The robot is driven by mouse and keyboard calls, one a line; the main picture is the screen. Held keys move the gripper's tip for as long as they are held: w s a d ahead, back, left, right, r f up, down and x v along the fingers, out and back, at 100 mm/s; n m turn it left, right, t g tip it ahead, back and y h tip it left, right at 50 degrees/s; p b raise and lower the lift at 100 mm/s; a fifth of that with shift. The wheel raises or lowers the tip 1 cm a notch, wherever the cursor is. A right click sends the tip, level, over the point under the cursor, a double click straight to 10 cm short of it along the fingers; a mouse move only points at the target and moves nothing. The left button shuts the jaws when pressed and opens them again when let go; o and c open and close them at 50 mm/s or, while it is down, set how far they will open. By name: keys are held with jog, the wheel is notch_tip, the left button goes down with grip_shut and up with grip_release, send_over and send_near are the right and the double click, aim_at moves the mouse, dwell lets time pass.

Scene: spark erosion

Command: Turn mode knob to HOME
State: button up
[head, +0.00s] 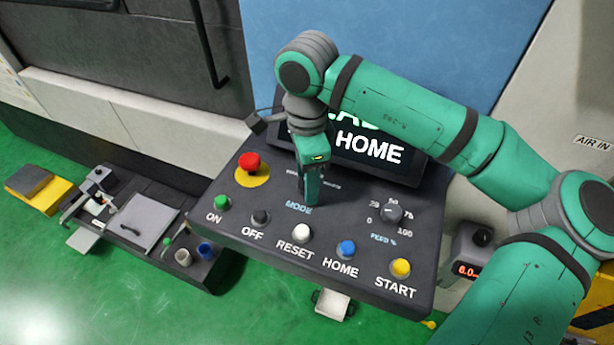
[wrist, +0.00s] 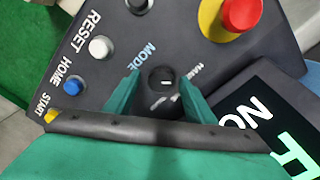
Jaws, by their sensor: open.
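The mode knob (wrist: 162,80) is a small dark round knob with a short pale mark, beside the blue MODE lettering on the sloped control panel (head: 230,228). My gripper (wrist: 159,84) is open, with one green finger on each side of the knob in the wrist view. I cannot tell whether the fingers touch it. In the head view my gripper (head: 305,195) points down at the panel and hides the knob. The small position labels around the knob are partly covered and too small to read fully.
A red emergency button (head: 249,162) on a yellow disc is left of my gripper. Below are green, black, white, blue (head: 346,249) and yellow buttons. A feed dial (head: 391,213) is to the right. A screen (head: 365,148) showing HOME stands behind, partly covered by my arm.

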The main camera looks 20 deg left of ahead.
jog(key=shift+w, duration=0.1)
jog(key=c, duration=1.1)
jog(key=shift+m, duration=0.4)
jog(key=m, duration=0.3)
jog(key=shift+m, duration=2.5)
jog(key=o, duration=1.1)
